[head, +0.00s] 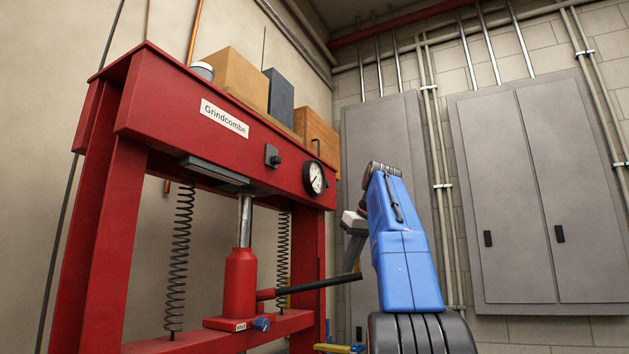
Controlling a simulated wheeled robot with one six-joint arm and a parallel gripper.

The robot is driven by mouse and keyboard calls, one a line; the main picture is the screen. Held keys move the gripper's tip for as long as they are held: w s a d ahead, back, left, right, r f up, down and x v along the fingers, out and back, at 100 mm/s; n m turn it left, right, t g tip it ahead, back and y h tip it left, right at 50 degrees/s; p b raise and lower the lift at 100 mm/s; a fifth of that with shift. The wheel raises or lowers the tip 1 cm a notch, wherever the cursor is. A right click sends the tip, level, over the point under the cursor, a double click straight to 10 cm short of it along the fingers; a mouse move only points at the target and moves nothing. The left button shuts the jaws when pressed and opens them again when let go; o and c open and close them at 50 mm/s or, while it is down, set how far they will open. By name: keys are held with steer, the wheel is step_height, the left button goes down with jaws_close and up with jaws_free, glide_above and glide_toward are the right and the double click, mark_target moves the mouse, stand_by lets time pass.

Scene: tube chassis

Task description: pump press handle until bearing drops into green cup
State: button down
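The red press (212,120) stands at the left, with a red bottle jack (240,282) on its crossbeam and a steel ram (245,222) above it. The black pump handle (312,285) runs right from the jack, tilted slightly up toward its free end. My blue arm link rises to the right of the press. My gripper (354,245) shows partly as a grey shape just left of this link, near the handle's end. Its fingertips are not clear, and I cannot tell whether it touches the handle. The bearing and green cup are not visible.
A round gauge (314,178) is on the press's upper beam. Wooden boxes (240,78) sit on top. Coil springs (180,262) hang beside the jack. A blue knob (261,324) is at the jack base. Grey cabinets (540,200) line the back wall.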

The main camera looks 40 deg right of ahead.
steer(key=shift+f, duration=6.35)
steer(key=shift+r, duration=6.95)
steer(key=shift+f, duration=7.05)
steer(key=shift+r, duration=6.85)
